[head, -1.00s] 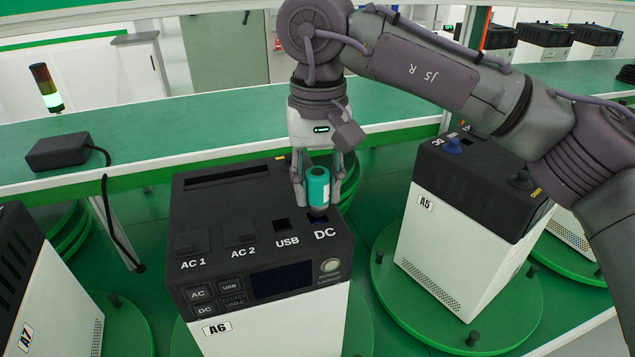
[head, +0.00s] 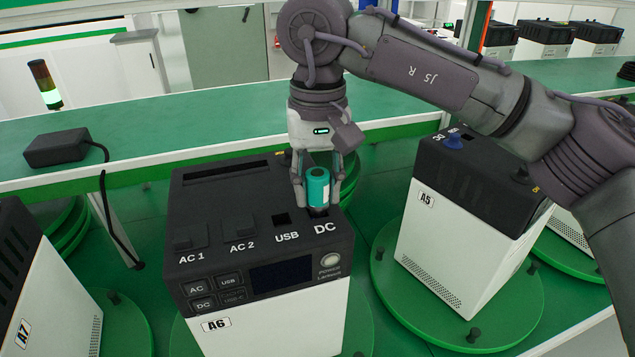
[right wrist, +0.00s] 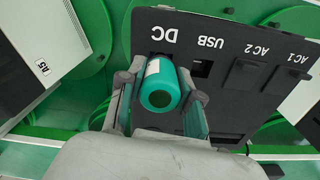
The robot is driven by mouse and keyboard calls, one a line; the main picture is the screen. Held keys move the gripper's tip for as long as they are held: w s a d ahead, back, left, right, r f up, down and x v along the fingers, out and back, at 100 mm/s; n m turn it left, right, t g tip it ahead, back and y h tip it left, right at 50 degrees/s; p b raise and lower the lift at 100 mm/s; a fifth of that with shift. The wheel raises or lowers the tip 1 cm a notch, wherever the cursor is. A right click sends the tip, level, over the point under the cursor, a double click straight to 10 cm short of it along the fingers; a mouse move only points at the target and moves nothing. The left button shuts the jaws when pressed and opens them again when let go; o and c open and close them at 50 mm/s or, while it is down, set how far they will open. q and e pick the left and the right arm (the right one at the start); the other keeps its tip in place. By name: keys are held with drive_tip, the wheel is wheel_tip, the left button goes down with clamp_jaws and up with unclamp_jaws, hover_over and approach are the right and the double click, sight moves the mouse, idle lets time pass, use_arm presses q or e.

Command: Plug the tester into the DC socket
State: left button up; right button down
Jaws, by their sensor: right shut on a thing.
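The teal cylindrical tester (head: 318,187) stands upright over the DC socket on top of the black and white power unit A6 (head: 235,205). My right gripper (head: 319,198) is shut on the tester. The right wrist view also shows the tester (right wrist: 161,88) between my fingers (right wrist: 158,97), next to the DC label. The socket (head: 318,212) is mostly hidden below the tester; its plug end looks to be at or in the socket, but I cannot tell how deep. My left gripper is not in view.
Unit A5 (head: 440,240) stands on a green turntable (head: 505,320) at the right, and unit A7 (head: 60,310) at the left. A black adapter (head: 57,148) with a cable lies on the green bench (head: 220,120) behind. The open USB socket (head: 282,219) is beside DC.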

drive_tip(key=shift+f+b, duration=0.45)
drive_tip(key=shift+f, duration=0.25)
drive_tip(key=c, duration=0.7)
unclamp_jaws()
